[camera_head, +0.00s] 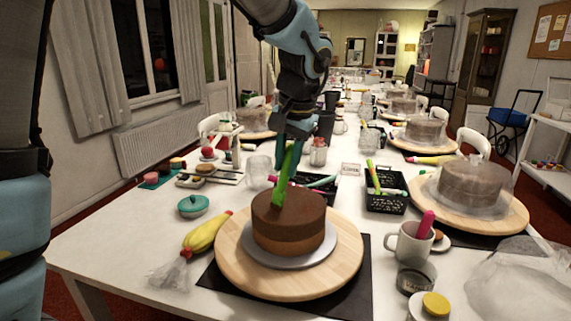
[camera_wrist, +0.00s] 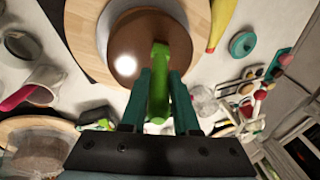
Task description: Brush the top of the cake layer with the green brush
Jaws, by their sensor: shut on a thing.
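The brown cake layer (camera_head: 288,232) sits on a grey disc (camera_head: 310,255) on a round wooden turntable (camera_head: 345,272) at the front of the table. My gripper (camera_head: 290,165) is above the cake's back edge, shut on the green brush (camera_head: 286,180). The brush slants down, its lower end over or on the cake top; I cannot tell if it touches. In the wrist view the green brush (camera_wrist: 159,80) is between the two fingers, with its far end over the cake top (camera_wrist: 140,40).
A yellow piping bag (camera_head: 207,233) and teal pot (camera_head: 193,206) are left of the turntable. A mug (camera_head: 408,243) with a pink-handled tool is at right. A black basket (camera_head: 386,190) stands behind the mug. A wrapped cake (camera_head: 470,183) is at far right.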

